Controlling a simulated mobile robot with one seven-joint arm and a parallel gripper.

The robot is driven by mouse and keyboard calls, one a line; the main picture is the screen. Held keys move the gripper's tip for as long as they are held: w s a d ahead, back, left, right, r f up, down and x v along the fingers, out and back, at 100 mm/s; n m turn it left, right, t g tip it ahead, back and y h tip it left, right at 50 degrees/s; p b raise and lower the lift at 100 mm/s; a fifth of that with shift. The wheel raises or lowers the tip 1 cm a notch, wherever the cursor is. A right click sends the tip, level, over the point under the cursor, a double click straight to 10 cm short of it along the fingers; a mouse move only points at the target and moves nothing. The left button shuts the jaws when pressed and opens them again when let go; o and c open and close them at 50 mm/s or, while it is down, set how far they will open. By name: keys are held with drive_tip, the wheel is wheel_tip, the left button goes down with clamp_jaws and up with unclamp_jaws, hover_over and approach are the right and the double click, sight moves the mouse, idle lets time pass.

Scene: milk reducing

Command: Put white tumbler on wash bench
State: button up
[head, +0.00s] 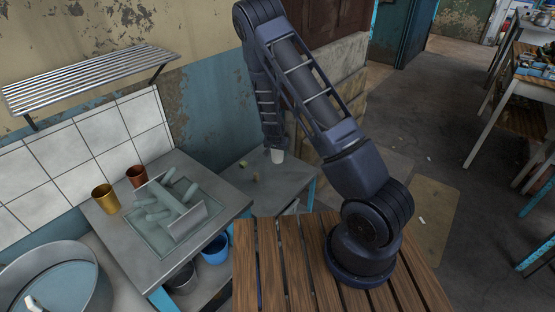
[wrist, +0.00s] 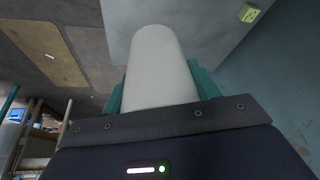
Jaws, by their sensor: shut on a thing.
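The white tumbler (head: 277,156) is below the end of my arm, over a low grey bench (head: 285,185) in the head view. In the wrist view the tumbler (wrist: 160,65) stands out between the teal fingers of my gripper (wrist: 160,88), which is shut on it. I cannot tell whether its far end touches the bench top or hangs just above it. A higher grey counter (head: 150,255) stands to the left, with a shallow basin (head: 155,238) holding several grey-green pieces. Which surface is the wash bench is not clear from the pictures.
A brass cup (head: 104,198) and a copper cup (head: 136,175) stand on the counter. A metal slatted shelf (head: 90,78) hangs above. A slatted wooden table (head: 290,260) is in front.

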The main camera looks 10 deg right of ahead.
drive_tip(key=shift+r, duration=0.55)
drive_tip(key=s+a+r+n+y, duration=0.1)
drive_tip(key=a+r+n, duration=0.25)
drive_tip(key=a, duration=0.85)
drive_tip(key=s+a+r+n+y, duration=0.1)
drive_tip(key=a+r+n+y, duration=0.3)
drive_tip(key=a, duration=0.8)
drive_tip(key=s+a+r+n, duration=0.2)
drive_tip(key=s+a+r, duration=0.2)
drive_tip(key=a, duration=0.4)
drive_tip(key=s+a+r+n+g, duration=0.1)
drive_tip(key=s+a+r+n, duration=0.1)
drive_tip(key=s+a+r, duration=0.4)
drive_tip(key=s+a+r+n, duration=0.2)
drive_tip(key=s+a, duration=0.1)
drive_tip(key=a, duration=0.6)
wheel_tip(320, 180, down, 9)
drive_tip(key=shift+s+f, duration=0.15)
drive_tip(key=shift+f, duration=0.15)
drive_tip(key=o, duration=1)
